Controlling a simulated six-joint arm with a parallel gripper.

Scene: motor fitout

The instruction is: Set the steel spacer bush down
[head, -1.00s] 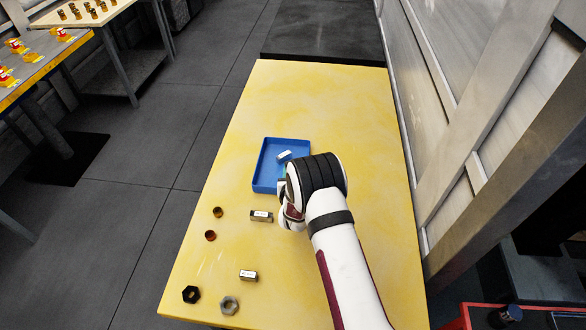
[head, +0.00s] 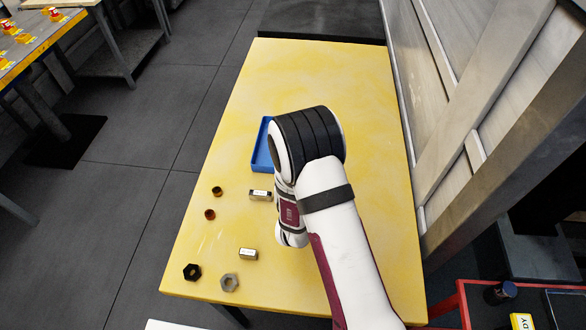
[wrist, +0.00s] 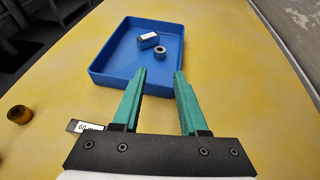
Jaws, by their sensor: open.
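The steel spacer bush, a small grey ring (wrist: 160,52), rests on the floor of the blue tray (wrist: 109,77) in the wrist view, beside a labelled steel block (wrist: 149,41). My gripper (wrist: 160,76) is open with nothing between its green fingers. Its fingertips are at the tray's near wall in the picture, and the bush shows beyond them. In the head view my arm covers most of the blue tray (head: 260,150) and hides the bush and the fingertips.
A labelled block (head: 260,195) lies left of my wrist, with another (head: 248,254) nearer the front. Two brownish bushes (head: 217,191) (head: 209,214), a black nut (head: 192,271) and a grey nut (head: 229,282) stand on the yellow table (head: 310,70). The table's far part is clear.

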